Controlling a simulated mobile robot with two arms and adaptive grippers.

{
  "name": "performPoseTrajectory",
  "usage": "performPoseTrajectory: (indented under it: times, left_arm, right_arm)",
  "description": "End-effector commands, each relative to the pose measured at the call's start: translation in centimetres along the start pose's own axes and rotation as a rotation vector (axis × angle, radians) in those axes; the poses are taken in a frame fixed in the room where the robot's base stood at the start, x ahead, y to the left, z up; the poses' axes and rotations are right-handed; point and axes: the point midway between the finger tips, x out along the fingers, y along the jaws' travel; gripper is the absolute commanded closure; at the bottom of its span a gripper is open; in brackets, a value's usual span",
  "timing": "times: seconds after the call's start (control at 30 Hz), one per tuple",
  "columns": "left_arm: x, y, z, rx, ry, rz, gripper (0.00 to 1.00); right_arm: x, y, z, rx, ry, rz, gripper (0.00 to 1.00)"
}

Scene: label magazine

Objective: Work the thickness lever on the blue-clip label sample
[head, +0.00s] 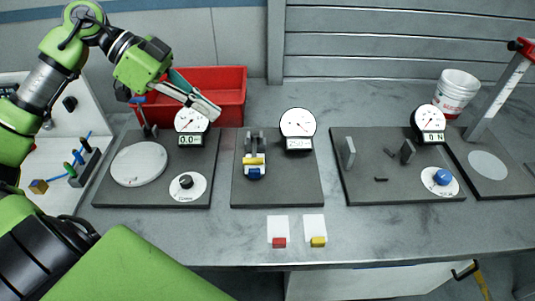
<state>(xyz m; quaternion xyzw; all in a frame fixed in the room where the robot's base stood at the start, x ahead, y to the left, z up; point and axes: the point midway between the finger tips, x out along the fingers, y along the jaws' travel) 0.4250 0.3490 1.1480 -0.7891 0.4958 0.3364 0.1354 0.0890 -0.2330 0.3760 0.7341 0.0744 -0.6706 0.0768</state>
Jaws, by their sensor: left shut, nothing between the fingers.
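The blue clip (255,173) sits on the middle dark plate (290,185), at the front of a small gauge stand (255,143). A yellow part (254,159), possibly the lever, lies just behind the clip; little of the white label shows between them. A round dial (298,122) with a small display stands to the right of the stand. My left gripper (216,113) is shut and empty, angled down to the right above the back of the left plate, behind and left of the gauge stand and apart from it. My right gripper is out of view.
Samples with a red clip (279,242) and a yellow clip (318,242) lie at the table's front. The left plate (150,197) holds a white disc and knob. A red bin (231,88) is behind my left gripper; a white bucket (455,92) stands back right.

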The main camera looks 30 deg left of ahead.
Motion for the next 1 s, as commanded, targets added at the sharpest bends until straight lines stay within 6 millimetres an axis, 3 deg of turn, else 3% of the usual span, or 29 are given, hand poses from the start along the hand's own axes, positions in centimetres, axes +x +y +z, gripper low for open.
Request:
performPoseTrajectory:
  times: [0.27, 0.87, 1.0]
  left_arm:
    - [-0.7, 0.0, 0.7, -0.019, -0.05, -0.061, 1.0]
    - [8.6, -0.5, 0.8, -0.015, -0.046, -0.059, 1.0]
    - [10.2, -0.5, 2.4, -0.021, -0.043, -0.056, 1.0]
  right_arm:
    - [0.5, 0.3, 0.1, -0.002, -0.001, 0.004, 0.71]
    - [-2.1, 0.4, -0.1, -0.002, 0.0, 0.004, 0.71]
    - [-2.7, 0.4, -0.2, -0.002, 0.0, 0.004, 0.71]
